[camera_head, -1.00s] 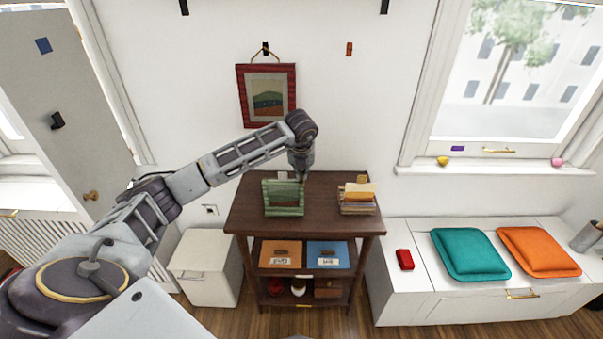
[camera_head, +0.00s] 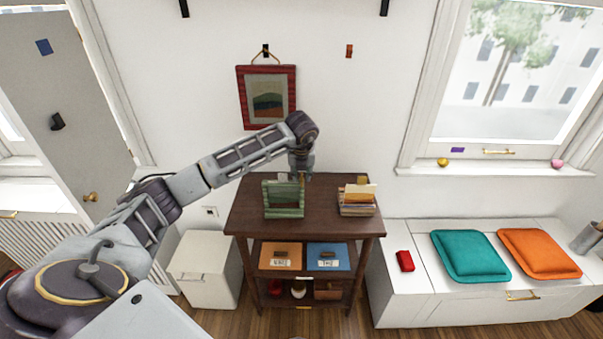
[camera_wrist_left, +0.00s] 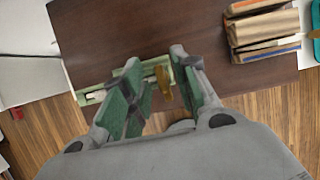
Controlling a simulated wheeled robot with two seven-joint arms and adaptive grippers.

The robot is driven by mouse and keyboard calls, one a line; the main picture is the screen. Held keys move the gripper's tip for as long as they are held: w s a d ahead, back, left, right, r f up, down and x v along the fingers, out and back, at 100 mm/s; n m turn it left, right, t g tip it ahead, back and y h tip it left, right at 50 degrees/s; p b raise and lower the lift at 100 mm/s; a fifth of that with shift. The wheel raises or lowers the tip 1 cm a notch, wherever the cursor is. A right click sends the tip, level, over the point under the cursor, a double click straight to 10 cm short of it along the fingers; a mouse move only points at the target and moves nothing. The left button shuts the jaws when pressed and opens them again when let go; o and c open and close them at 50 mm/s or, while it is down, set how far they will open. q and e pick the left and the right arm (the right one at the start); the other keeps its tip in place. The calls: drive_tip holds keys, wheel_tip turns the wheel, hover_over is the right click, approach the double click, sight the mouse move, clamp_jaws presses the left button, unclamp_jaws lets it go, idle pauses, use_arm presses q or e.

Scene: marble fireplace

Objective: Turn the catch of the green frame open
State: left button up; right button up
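The green frame (camera_head: 284,212) stands on the dark wooden shelf unit, near the wall. My left gripper (camera_head: 302,179) reaches down behind its upper right side, and its fingertips are partly hidden there. In the left wrist view, the green frame (camera_wrist_left: 92,97) shows as a narrow pale strip, largely covered by my fingers. The brass catch (camera_wrist_left: 164,82) lies between the two spread fingers of my left gripper (camera_wrist_left: 156,58). A gap shows on each side of the catch, so the fingers look open around it. My right gripper is not in view.
A stack of books (camera_head: 357,207) stands right of the frame on the shelf top (camera_head: 325,199). A red picture (camera_head: 267,98) hangs on the wall behind. Bare wood lies between frame and books.

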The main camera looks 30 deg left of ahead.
use_arm(q)
drive_tip(key=v, duration=1.2)
drive_tip(key=shift+d, duration=0.1)
idle(0.5)
